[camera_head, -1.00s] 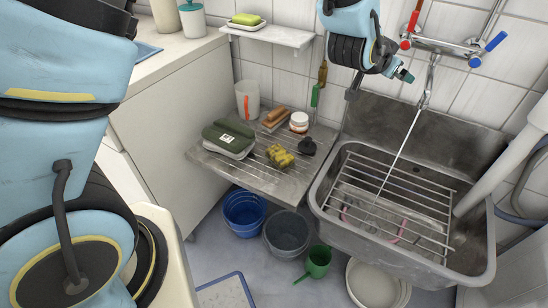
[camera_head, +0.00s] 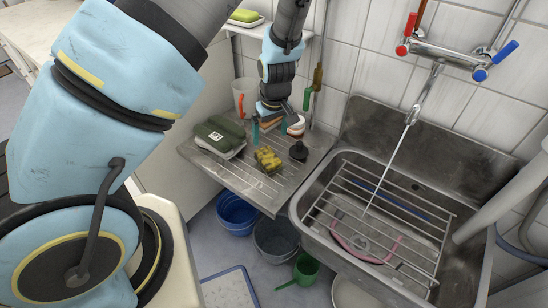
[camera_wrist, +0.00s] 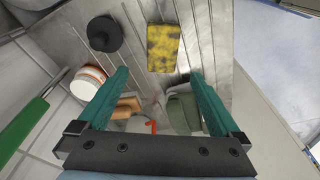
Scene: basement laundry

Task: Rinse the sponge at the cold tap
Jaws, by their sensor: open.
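The sponge (camera_head: 267,159), a mottled yellow and black block, lies on the metal drainboard (camera_head: 230,174) left of the sink. It also shows in the wrist view (camera_wrist: 163,48), just beyond my fingertips. My gripper (camera_head: 270,129) is open and empty, pointing down above the back of the drainboard, behind the sponge and not touching it. Its teal fingers show in the wrist view (camera_wrist: 159,76). The wall tap (camera_head: 436,62) has a red handle (camera_head: 408,32) and a blue handle (camera_head: 497,58). A thin stream of water (camera_head: 388,168) runs from its spout into the sink.
A wire rack (camera_head: 372,222) spans the sink (camera_head: 463,275). Buckets (camera_head: 274,237) stand below.

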